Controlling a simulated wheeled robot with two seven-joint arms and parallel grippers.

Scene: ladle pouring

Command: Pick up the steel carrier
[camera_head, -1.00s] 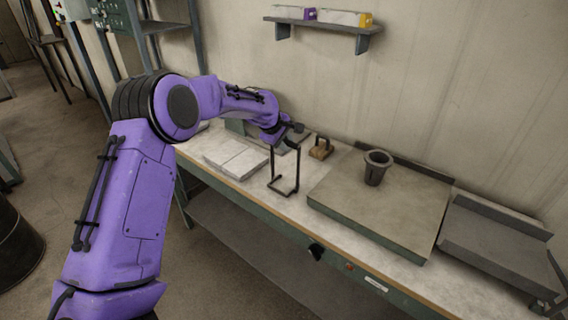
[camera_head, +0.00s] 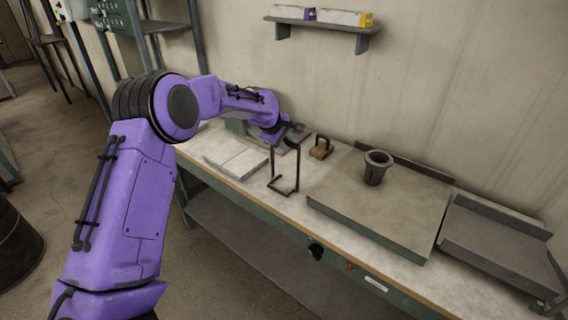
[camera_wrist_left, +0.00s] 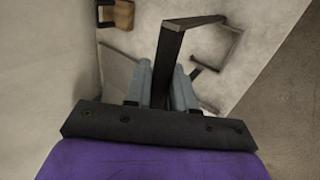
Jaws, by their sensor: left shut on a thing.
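The steel carrier (camera_head: 298,169) is a thin dark open frame with uprights and a bent base, standing upright near the front of the bench. My left gripper (camera_head: 297,135) is at its top end. In the left wrist view the carrier's dark bar (camera_wrist_left: 170,48) passes between the two grey fingers of the left gripper (camera_wrist_left: 161,88), which are shut on it. The carrier's base looks to be at the bench top; I cannot tell whether there is a gap. My right gripper is not in view.
The bench (camera_head: 232,191) holds pale flat slabs (camera_head: 236,158) left of the carrier, a wooden block with a dark handle (camera_head: 320,149) behind it, and a raised plate (camera_head: 400,213) with a grey crucible (camera_head: 376,169) to the right. A grey tray (camera_head: 497,247) lies far right.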

